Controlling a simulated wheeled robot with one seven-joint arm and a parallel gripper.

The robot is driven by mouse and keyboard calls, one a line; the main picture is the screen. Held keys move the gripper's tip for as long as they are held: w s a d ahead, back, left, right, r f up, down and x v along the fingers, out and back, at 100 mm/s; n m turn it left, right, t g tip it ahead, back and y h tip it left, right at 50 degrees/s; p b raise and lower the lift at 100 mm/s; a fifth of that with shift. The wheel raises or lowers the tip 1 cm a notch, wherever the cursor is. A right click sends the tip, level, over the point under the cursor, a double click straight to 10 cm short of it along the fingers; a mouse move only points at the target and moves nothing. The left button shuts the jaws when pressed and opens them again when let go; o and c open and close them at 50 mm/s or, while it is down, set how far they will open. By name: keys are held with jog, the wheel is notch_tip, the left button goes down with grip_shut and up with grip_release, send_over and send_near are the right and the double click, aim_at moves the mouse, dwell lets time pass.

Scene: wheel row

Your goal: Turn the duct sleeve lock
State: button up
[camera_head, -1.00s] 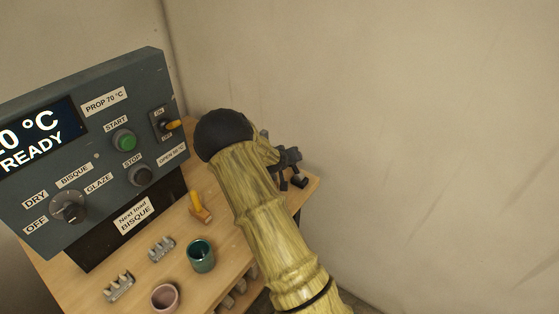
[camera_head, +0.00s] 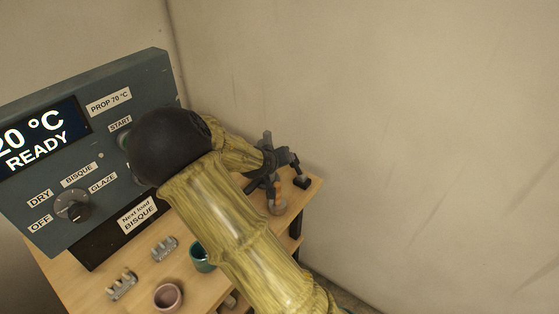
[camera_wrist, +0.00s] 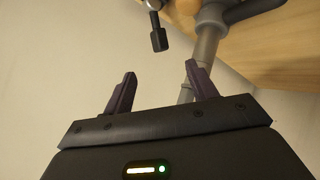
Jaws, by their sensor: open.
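In the wrist view, my gripper (camera_wrist: 161,70) is open, with its two dark fingers apart and nothing between them. A grey pipe (camera_wrist: 207,45) stands just beyond the right finger, which overlaps its lower part. A dark lever-like arm (camera_wrist: 252,10) branches from the pipe's top; I cannot tell for sure which part is the sleeve lock. A small black block on a thin rod (camera_wrist: 158,40) hangs ahead of the gap between the fingers. In the head view, the grey pipe piece (camera_head: 276,203) shows at the table's right end, close to my dark gripper parts.
A wooden table (camera_head: 230,282) carries a control panel (camera_head: 100,150) with a dial (camera_head: 72,206). A teal cup (camera_head: 201,258), a pink cup (camera_head: 168,297) and grey racks (camera_head: 164,248) stand in front. My arm hides part of the panel. A bare wall is at the right.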

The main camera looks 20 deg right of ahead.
jog(key=shift+s+f, duration=0.15)
jog(key=c, duration=0.6)
jog(key=s+y, duration=0.1)
jog(key=s+a+f+g, duration=0.1)
jog(key=s, duration=0.1)
jog(key=s+a+f+y, duration=0.1)
jog(key=shift+s+a+g+y, duration=0.1)
jog(key=shift+s+g+y, duration=0.1)
jog(key=shift+g+y, duration=0.1)
grip_shut()
jog(key=s+a+r+n+g+y, duration=0.1)
jog(key=s+a, duration=0.3)
jog(key=s, duration=0.5)
jog(key=s+a+r+g+y, duration=0.2)
jog(key=s+a, duration=0.3)
jog(key=s, duration=0.4)
jog(key=shift+s+a+r+n+y, duration=0.15)
jog(key=shift+s+r+n+y, duration=0.25)
jog(key=shift+r+y, duration=0.45)
jog(key=shift+a, duration=0.15)
